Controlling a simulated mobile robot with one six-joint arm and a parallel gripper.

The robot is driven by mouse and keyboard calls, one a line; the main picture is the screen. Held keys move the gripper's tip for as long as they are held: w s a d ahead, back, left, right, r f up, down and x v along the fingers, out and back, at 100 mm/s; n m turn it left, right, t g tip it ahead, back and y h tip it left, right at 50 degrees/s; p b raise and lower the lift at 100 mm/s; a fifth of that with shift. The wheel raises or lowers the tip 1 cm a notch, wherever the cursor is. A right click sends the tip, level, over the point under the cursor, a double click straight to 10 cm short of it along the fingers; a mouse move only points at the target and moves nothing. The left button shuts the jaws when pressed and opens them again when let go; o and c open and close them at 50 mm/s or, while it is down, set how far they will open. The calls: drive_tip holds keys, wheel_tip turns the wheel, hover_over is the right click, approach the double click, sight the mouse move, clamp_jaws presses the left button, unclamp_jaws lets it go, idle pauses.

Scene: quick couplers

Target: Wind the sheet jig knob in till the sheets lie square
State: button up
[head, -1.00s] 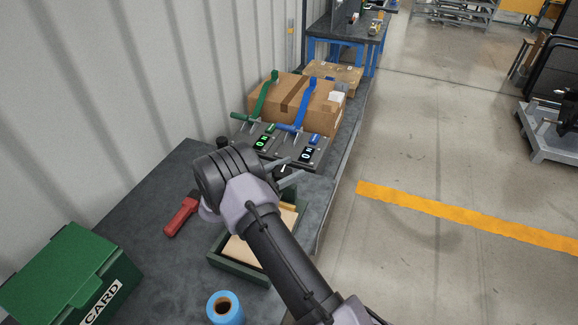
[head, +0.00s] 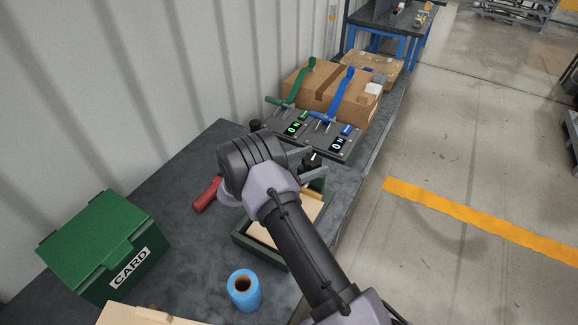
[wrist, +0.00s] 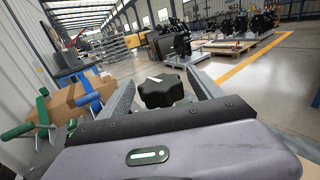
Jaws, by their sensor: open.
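The sheet jig is a green tray (head: 283,263) on the bench with pale sheets (head: 262,230) in it, partly hidden under my arm. Whether the sheets lie square cannot be told. The black lobed knob (wrist: 162,91) with a white mark on top stands between my fingers in the wrist view. In the head view the knob (head: 312,161) shows at the jig's far end. My gripper (head: 308,164) is open, with one finger on each side of the knob. Contact between fingers and knob cannot be made out.
Behind the knob stands a panel (head: 339,153) with green and blue levers and lit ON signs, then a cardboard box (head: 364,107). A red-handled tool (head: 207,195), a blue roll (head: 244,290) and a green CARD box (head: 105,245) are on the left and near bench.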

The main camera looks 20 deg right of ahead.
drive_tip(key=a, duration=0.4)
drive_tip(key=a+p, duration=0.1)
drive_tip(key=a, duration=0.4)
drive_tip(key=s+a+p, duration=0.1)
drive_tip(key=a, duration=0.4)
drive_tip(key=shift+s+a, duration=0.1)
drive_tip(key=shift+a, duration=0.1)
